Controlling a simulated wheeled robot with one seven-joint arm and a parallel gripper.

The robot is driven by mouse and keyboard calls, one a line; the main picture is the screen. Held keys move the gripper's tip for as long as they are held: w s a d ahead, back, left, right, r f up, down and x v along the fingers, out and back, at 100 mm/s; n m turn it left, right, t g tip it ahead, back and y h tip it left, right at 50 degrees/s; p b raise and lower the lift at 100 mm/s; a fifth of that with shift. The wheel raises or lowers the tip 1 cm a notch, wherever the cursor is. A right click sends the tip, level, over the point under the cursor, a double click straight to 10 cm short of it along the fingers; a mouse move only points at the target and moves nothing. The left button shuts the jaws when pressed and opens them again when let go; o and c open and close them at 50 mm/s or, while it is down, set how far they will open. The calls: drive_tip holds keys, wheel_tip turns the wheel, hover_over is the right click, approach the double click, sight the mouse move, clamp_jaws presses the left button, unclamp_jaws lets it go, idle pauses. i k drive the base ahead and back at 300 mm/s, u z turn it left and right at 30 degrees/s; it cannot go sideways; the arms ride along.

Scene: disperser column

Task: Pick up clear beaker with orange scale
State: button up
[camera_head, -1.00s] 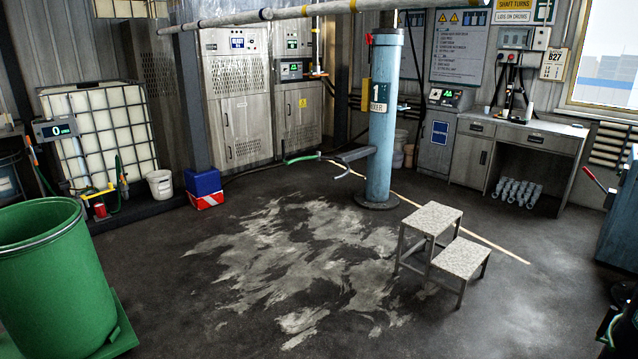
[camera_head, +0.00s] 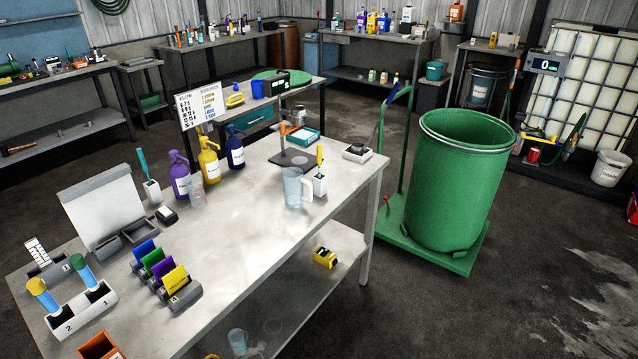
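A small clear beaker (camera_head: 197,192) stands upright on the near workbench (camera_head: 240,240), in front of the purple bottle; faint reddish-orange marks seem to show on it, but it is too small to be sure. A larger clear jug with a handle (camera_head: 293,188) stands further right on the same bench. Another clear vessel (camera_head: 237,341) is on the bench's lower shelf; its scale colour cannot be told. My gripper is not in view.
Purple (camera_head: 180,178), yellow (camera_head: 209,161) and blue (camera_head: 235,148) spray bottles stand close behind the small beaker. A flip stand (camera_head: 104,211) and coloured card holders (camera_head: 165,275) are to its left. A green drum (camera_head: 458,185) on a green trolley stands right of the bench. Open floor lies right.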

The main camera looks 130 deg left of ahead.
sight(197, 193)
drive_tip(key=z, duration=2.2)
drive_tip(key=k, duration=2)
drive_tip(key=z, duration=2)
drive_tip(key=i, duration=0.5)
drive_tip(key=z, duration=0.05)
